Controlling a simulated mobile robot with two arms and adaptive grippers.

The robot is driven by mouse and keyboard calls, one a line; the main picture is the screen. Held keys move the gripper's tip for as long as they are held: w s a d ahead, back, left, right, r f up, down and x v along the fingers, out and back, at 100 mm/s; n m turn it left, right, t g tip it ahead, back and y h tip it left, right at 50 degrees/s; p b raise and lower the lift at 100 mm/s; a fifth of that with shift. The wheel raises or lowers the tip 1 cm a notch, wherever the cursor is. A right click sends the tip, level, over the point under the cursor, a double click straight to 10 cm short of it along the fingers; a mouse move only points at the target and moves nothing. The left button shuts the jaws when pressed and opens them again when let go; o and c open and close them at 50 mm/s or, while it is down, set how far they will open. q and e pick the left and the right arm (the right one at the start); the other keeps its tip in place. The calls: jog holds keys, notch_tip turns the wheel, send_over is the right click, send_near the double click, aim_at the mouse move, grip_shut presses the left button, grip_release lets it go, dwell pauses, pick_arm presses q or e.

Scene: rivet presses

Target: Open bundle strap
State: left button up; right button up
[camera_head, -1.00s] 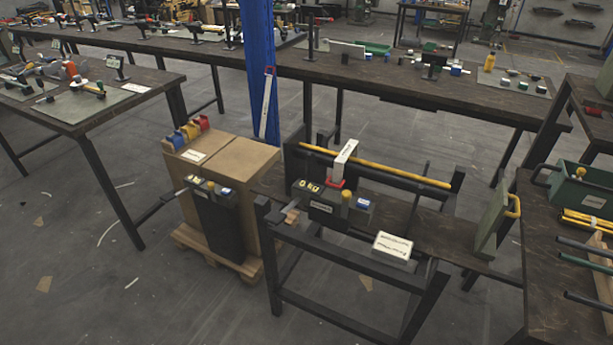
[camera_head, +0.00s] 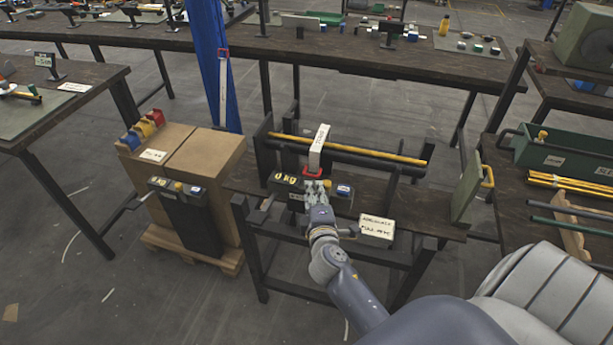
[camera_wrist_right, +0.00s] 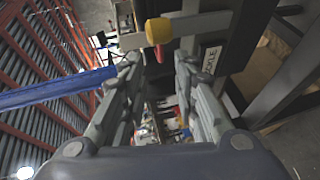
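A white strap-like piece (camera_head: 319,147) with lettering stands across the yellow rod (camera_head: 360,151) on the middle stand, with a red part (camera_head: 313,173) at its lower end. I cannot tell whether it is fastened. Below it is a dark box with a "0 kg" display (camera_head: 285,180). My right gripper (camera_head: 316,188) is in front of this box, just under the red part, and hides some of it. In the right wrist view its fingers (camera_wrist_right: 160,65) are apart and empty, with a yellow knob (camera_wrist_right: 158,30) just beyond the tips. My left gripper is not in view.
A white label block (camera_head: 377,227) and a green panel with a yellow handle (camera_head: 466,190) are on the stand to the right. Cartons (camera_head: 195,160) on a pallet stand left. A green bin (camera_head: 560,155) and rods lie on the right bench. A blue post (camera_head: 212,60) rises behind.

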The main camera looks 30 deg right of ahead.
jog(key=x, duration=0.8)
jog(key=shift+w+f, duration=0.1)
jog(key=shift+w, duration=0.1)
grip_shut()
